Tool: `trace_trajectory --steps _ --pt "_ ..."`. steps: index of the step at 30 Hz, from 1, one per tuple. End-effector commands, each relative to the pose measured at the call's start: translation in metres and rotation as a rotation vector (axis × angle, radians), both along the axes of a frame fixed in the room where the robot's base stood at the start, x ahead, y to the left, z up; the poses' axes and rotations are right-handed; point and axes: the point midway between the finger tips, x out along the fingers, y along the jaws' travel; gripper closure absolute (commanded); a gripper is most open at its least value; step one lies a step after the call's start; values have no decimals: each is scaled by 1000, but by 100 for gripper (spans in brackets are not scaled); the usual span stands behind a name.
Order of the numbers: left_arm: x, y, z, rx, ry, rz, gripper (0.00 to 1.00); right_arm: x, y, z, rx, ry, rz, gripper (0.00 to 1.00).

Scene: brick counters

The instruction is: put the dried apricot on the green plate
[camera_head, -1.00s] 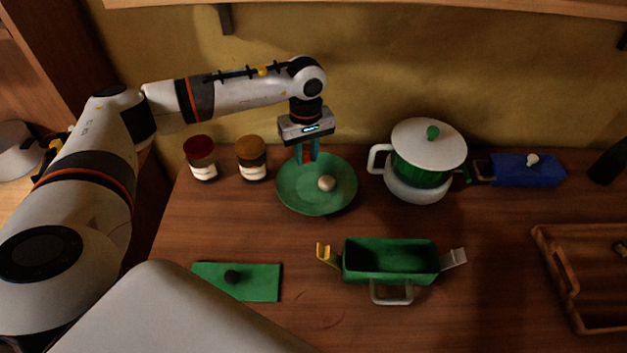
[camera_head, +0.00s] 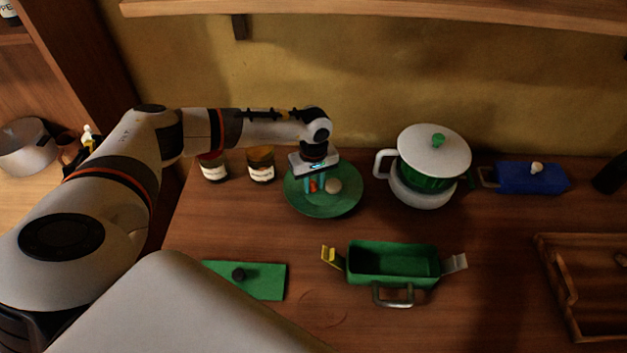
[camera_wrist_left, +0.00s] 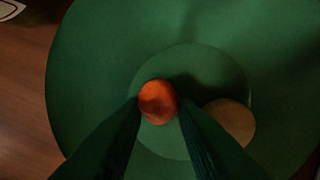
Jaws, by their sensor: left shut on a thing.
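The dried apricot (camera_wrist_left: 158,101) is a small orange-red lump between the fingertips of my left gripper (camera_wrist_left: 160,112) in the left wrist view. In the head view the left gripper (camera_head: 315,188) points down over the green plate (camera_head: 324,209), shut on the apricot (camera_head: 313,186). The apricot is over the plate's middle; I cannot tell whether it touches the surface. The plate also fills most of the left wrist view (camera_wrist_left: 90,70). A round beige thing (camera_head: 333,186) lies on the plate beside the gripper, and also shows in the wrist view (camera_wrist_left: 231,122). My right gripper is not in view.
Two jars (camera_head: 260,166) stand left of the plate. A white-lidded green pot (camera_head: 434,160) stands to the right, with a blue box (camera_head: 531,178) beyond. A green open dish (camera_head: 393,279), a green lid (camera_head: 256,282) and a wooden tray (camera_head: 558,290) are nearer.

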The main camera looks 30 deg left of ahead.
Motion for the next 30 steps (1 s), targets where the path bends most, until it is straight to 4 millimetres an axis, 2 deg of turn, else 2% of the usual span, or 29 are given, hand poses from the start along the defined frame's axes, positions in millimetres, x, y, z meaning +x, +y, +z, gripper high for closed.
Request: trace_trajectory --steps 2,3,4,15,17,30 --pt "0 0 -4 0 0 0 95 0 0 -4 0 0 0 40" --pt "0 0 -3 -1 -1 0 70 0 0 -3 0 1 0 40" --pt "0 0 -2 -1 -1 0 65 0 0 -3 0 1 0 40" --pt "0 0 4 -1 -1 0 64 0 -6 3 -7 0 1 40" --pt "1 0 7 -1 -3 0 64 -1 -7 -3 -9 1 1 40" --pt "1 0 95 0 -5 0 64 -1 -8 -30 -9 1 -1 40"
